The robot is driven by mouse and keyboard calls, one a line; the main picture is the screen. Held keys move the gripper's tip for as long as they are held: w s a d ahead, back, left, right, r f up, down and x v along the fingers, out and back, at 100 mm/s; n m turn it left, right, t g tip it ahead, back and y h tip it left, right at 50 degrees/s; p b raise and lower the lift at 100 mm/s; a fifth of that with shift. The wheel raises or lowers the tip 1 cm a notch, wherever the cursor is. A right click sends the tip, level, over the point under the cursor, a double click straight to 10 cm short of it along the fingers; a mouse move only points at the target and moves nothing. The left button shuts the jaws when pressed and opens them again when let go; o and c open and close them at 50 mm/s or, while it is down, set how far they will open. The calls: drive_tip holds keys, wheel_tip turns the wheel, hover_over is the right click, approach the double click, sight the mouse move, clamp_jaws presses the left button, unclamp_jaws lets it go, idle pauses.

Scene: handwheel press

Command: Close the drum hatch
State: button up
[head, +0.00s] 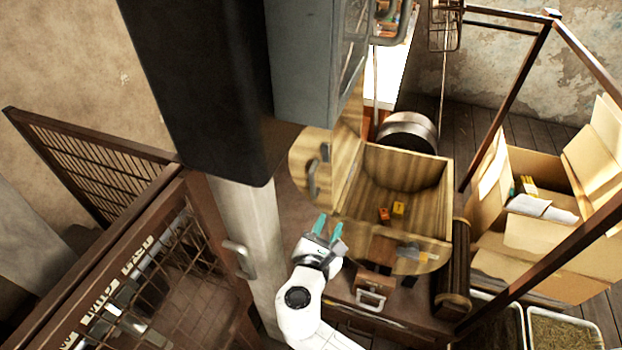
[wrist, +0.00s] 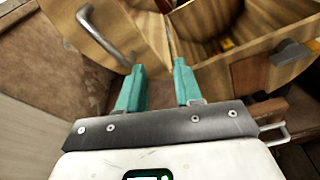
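The wooden drum (head: 440,190) shows its open, box-like inside, with a small orange item (head: 383,214) and a yellow item (head: 399,208) in it. The hatch (head: 302,157) is a wooden panel with a curved edge and a metal handle (head: 313,180). It stands open at the left of the drum. The wrist view shows the hatch (wrist: 68,12) with its handle (wrist: 103,36) at the upper left and the drum (wrist: 245,75) at the right. My gripper (head: 329,227) is open and empty, its teal fingers (wrist: 160,65) below the handle and apart from it.
A grey machine body (head: 305,70) hangs above the left of the drum. A brown mesh cage (head: 190,270) fills the lower left. A cardboard box (head: 535,240) and dark frame posts (head: 510,90) stand at the right. A small brown box (head: 370,280) with a metal handle sits below the drum.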

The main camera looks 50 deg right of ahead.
sight(312, 188)
drive_tip(key=w+a+r+n+t, duration=0.3)
drive_tip(key=w+n, duration=0.2)
drive_tip(key=n, duration=0.1)
drive_tip(key=shift+h, duration=0.5)
drive_tip(key=x, duration=0.3)
drive_tip(key=p+x, duration=0.1)
drive_tip(key=x, duration=0.6)
drive_tip(key=shift+s+d+f, duration=0.2)
drive_tip(key=shift+f, duration=0.1)
drive_tip(key=shift+c, duration=0.2)
clamp_jaws()
